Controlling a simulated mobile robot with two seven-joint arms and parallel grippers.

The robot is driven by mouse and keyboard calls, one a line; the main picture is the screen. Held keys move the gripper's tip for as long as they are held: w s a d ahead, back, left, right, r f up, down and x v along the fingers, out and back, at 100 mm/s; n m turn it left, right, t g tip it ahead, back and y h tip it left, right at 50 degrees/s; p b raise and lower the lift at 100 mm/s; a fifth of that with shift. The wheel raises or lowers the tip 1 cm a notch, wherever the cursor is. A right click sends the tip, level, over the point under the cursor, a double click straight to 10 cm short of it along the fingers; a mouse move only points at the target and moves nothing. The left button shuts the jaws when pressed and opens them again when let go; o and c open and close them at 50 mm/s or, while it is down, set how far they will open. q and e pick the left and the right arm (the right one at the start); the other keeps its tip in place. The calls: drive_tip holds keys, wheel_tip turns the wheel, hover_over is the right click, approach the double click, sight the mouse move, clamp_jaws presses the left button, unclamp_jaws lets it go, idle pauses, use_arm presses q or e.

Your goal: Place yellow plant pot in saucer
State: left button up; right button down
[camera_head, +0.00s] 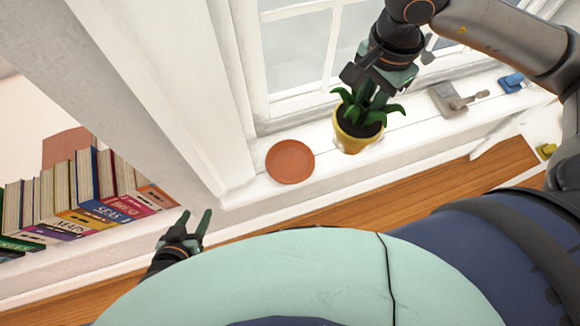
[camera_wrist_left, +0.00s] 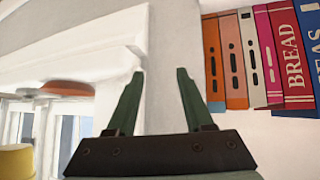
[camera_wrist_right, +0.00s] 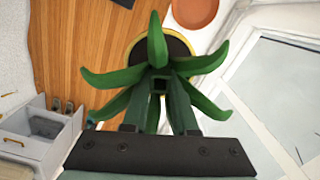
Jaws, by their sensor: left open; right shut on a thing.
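The yellow plant pot (camera_head: 352,144) with a green leafy plant (camera_head: 366,108) is by the window sill, to the right of the saucer. My right gripper (camera_head: 374,88) is shut on the plant from above; the leaves spread around its fingers (camera_wrist_right: 160,105) in the right wrist view. Whether the pot touches the sill cannot be told. The round terracotta saucer (camera_head: 290,162) lies empty on the sill; it also shows in the right wrist view (camera_wrist_right: 196,12) and the left wrist view (camera_wrist_left: 68,88). My left gripper (camera_head: 195,222) is open and empty, in front of the sill; its fingers show apart (camera_wrist_left: 160,90).
A row of books (camera_head: 85,195) stands on a shelf at the left, close to my left gripper. A grey object (camera_head: 455,100) and a blue object (camera_head: 512,83) sit on the sill at the right. The window (camera_head: 310,50) is behind the sill.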

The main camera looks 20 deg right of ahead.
drive_tip(key=shift+s+d+f+m+b, duration=0.15)
drive_tip(key=shift+s+f+m+b, duration=0.2)
drive_tip(key=shift+m, duration=0.25)
drive_tip(key=shift+s+d+f+m+b, duration=0.2)
drive_tip(key=shift+s+m+b, duration=0.15)
drive_tip(key=shift+m, duration=0.25)
drive_tip(key=shift+s+m+b, duration=0.25)
drive_tip(key=shift+m+b, duration=0.05)
drive_tip(key=shift+m, duration=0.2)
drive_tip(key=shift+w+a+f, duration=0.1)
drive_tip(key=shift+w+a, duration=0.05)
drive_tip(key=shift+a, duration=0.15)
drive_tip(key=w+a+f+b, duration=0.1)
drive_tip(key=w+a+f, duration=0.5)
drive_tip(key=a+f, duration=0.5)
drive_tip(key=shift+w+a+f, duration=0.15)
drive_tip(key=shift+a+f, duration=0.2)
drive_tip(key=shift+f, duration=0.45)
drive_tip(key=shift+f, duration=0.15)
drive_tip(key=c, duration=0.7)
unclamp_jaws()
